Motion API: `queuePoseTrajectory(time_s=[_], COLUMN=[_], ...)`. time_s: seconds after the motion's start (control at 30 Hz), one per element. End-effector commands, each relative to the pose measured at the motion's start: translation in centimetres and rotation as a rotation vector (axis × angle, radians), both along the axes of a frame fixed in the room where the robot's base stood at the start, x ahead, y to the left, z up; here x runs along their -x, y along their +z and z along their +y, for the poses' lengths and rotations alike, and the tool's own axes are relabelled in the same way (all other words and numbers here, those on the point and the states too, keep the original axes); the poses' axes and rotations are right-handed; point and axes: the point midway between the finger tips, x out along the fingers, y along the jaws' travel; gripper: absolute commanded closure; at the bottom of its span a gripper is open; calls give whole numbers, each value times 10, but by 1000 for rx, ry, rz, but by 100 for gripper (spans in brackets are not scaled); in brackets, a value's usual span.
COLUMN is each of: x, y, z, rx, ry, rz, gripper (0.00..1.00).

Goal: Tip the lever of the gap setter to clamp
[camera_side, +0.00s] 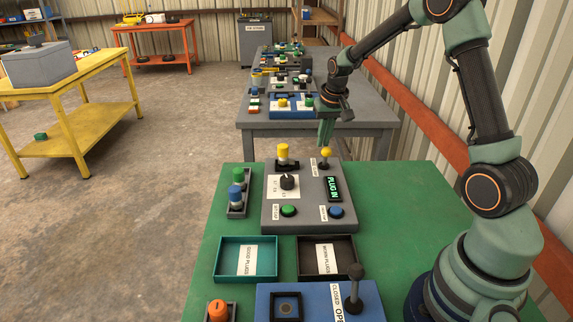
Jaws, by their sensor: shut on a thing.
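The gap setter is a grey box (308,214) on the green table. It has a lever with a yellow ball (326,153) at its back right, beside a small white label too small to read surely. The lever looks about upright. My gripper (326,141) points down from above, with its fingertips shut on the yellow ball. A display (333,189) reads "PLUG IN". A black dial (287,182), a green button (289,211) and a blue button (336,212) are on the top. A yellow-topped plug (283,152) stands at the back left.
A teal tray (221,260) and a dark tray (305,270) lie in front of the gap setter. A blue box (263,305) with an upright dark lever (355,286) is nearest. A rack (246,205) with blue and green plugs is at left. Another table (375,134) stands behind.

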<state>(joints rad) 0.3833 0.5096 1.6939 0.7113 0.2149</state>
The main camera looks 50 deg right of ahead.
Motion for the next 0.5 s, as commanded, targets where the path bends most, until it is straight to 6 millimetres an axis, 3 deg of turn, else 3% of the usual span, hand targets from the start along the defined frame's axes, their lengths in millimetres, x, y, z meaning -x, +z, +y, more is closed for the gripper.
queuePoseTrajectory(time_s=[0.03,0.5], x=[12,7], y=[-10,-15], z=[8,3], rx=[-21,-20], ry=[5,5], rz=[50,53], gripper=[100,100])
